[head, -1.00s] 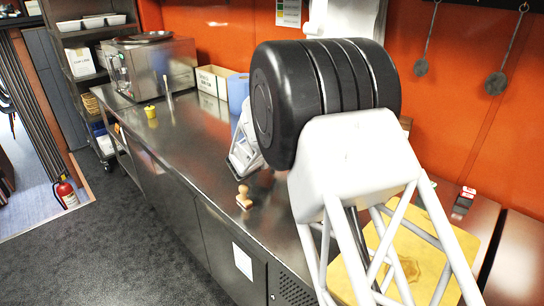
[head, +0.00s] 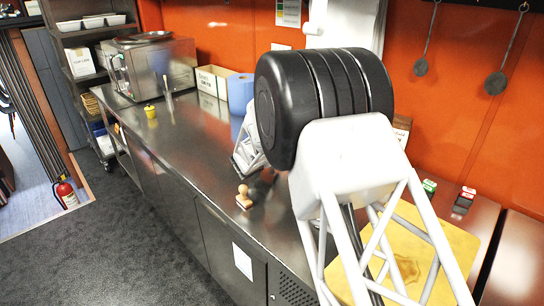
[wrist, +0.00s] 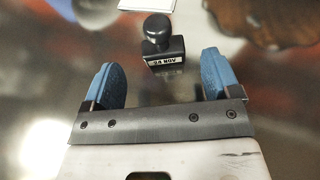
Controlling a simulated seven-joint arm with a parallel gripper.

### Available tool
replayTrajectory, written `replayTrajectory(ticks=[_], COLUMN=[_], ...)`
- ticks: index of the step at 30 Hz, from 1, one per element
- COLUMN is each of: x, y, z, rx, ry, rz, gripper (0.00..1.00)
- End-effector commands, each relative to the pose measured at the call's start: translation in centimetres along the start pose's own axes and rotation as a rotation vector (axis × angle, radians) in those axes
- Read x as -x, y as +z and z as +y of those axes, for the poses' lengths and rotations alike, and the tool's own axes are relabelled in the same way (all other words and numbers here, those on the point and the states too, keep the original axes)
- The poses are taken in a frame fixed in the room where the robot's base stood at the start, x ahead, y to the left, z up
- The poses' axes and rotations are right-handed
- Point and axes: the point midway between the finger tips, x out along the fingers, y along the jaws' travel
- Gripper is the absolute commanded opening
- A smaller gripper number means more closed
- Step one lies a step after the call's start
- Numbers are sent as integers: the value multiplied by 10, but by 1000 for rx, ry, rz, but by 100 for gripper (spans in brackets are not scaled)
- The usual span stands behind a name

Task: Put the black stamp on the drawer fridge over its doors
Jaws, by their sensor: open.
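The black stamp (wrist: 161,42) shows in the wrist view, upright on the shiny steel top, with a round black knob and a pale label reading "24 NOV". My gripper (wrist: 159,68) is open, its blue fingers left and right of the picture middle. The stamp is ahead of the gap between them and not held. In the head view my arm hides the black stamp and most of my gripper. The drawer fridge (head: 190,150) is the long dark steel counter; its door fronts (head: 217,240) face the floor, one with a white sheet.
A wooden stamp (head: 243,197) stands near the counter's front edge. A yellow item (head: 150,111), blue roll (head: 240,92) and steel appliance (head: 155,65) are further left. A board (head: 455,243), a green-topped stamp (head: 429,187) and a red-topped stamp (head: 465,197) are at right.

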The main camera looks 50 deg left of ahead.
Motion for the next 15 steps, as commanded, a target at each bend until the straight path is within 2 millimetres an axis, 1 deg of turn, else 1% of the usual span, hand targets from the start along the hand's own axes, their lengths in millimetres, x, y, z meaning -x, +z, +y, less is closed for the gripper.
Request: replayTrajectory(ticks=[5, 15], x=[-7, -37], y=[-1, -1], z=[-1, -3], rx=[0, 0], ry=[-1, -1], rz=[0, 1], gripper=[83, 83])
